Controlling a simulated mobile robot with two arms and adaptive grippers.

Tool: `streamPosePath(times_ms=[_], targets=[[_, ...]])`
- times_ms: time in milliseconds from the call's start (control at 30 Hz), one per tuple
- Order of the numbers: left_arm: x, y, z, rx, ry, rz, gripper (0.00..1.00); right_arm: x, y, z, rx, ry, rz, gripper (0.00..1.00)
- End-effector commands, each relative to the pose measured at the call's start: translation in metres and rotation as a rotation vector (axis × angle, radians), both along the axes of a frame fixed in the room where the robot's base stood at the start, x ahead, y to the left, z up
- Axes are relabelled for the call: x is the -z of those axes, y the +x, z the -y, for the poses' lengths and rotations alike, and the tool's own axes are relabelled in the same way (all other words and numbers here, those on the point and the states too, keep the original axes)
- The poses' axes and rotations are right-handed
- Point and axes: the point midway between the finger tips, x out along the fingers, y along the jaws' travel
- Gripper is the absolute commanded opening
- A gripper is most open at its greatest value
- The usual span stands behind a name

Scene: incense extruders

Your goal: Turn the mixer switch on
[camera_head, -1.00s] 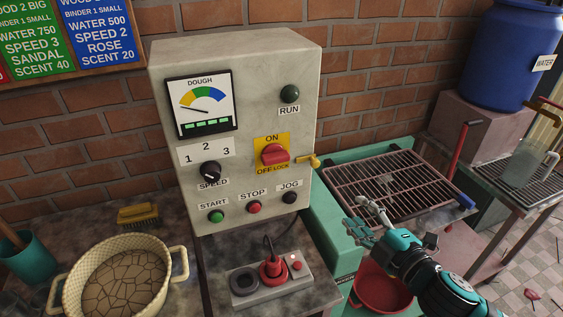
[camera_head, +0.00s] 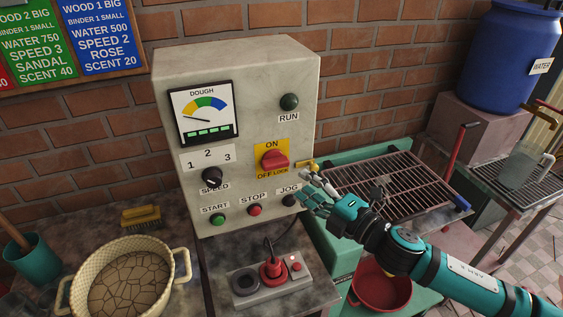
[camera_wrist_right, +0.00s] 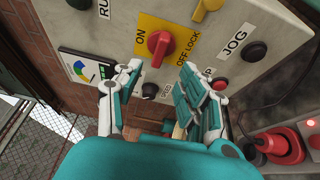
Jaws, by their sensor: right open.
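The mixer switch is a red rotary knob (camera_head: 275,160) on a yellow ON / OFF LOCK plate (camera_head: 265,172), on the front of the grey control box (camera_head: 240,70). In the head view the knob lies roughly level, tilted a little. My right gripper (camera_head: 309,190) is open and empty, just right of the box near the JOG button, below and right of the knob. In the right wrist view the red knob (camera_wrist_right: 159,46) is ahead, beyond the open fingers (camera_wrist_right: 150,95), and they do not touch it. My left gripper is not in view.
A brass padlock-like piece (camera_head: 307,165) sticks out right of the plate, close to my right fingers. START (camera_head: 219,220), STOP (camera_head: 255,210) and JOG (camera_head: 289,200) buttons line the box's lower front. A grill rack (camera_head: 385,185) lies to the right. A pedestal with a red plug (camera_head: 272,272) stands below.

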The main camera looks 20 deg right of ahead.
Motion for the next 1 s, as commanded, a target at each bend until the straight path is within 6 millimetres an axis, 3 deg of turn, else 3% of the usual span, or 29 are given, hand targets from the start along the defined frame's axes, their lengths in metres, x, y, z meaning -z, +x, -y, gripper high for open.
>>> streamPosePath(times_ms=[200, 400, 867, 1000], targets=[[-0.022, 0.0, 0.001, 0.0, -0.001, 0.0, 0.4, -0.006, 0.042, -0.018, 0.002, 0.004, 0.002, 0.4], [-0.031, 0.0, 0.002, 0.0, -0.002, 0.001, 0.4, -0.003, 0.068, -0.03, 0.001, 0.003, 0.001, 0.4], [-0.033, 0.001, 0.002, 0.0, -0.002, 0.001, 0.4, 0.0, 0.079, -0.036, 0.0, 0.001, 0.0, 0.4], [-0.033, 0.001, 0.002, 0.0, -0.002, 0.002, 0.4, 0.0, 0.079, -0.036, 0.0, 0.001, 0.0, 0.22]])
